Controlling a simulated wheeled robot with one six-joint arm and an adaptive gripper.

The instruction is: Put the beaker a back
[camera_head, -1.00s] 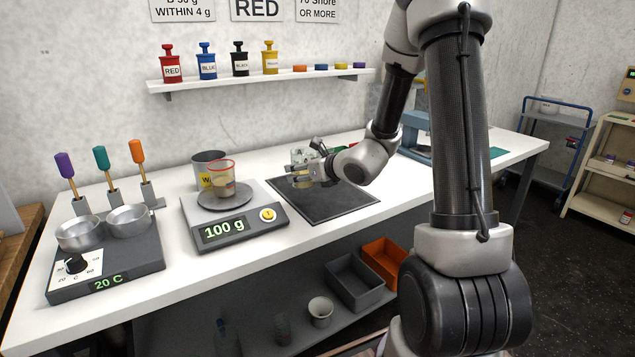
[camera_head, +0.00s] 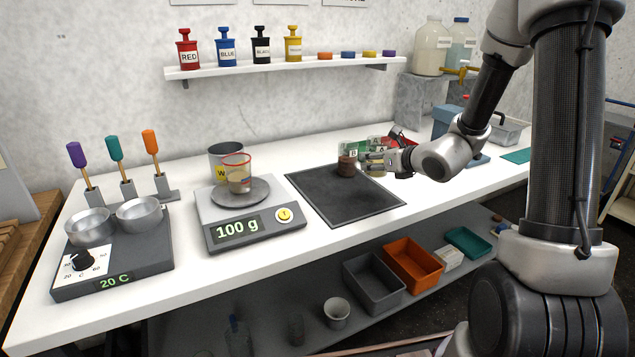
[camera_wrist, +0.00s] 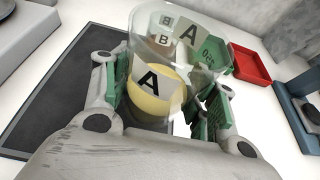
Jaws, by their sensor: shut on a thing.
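My gripper (camera_head: 376,164) is just past the far right corner of the dark mat. In the wrist view my gripper (camera_wrist: 160,105) is shut on beaker a (camera_wrist: 158,88), a clear beaker with an A label and pale yellow contents. The beaker sits between the green finger pads and looks tilted in that view. B labels show through or behind the clear glass.
A scale (camera_head: 250,222) reading 100 g bears a red-rimmed cup (camera_head: 238,172). A blue device (camera_head: 452,124) stands to the right. Most of the mat is clear.

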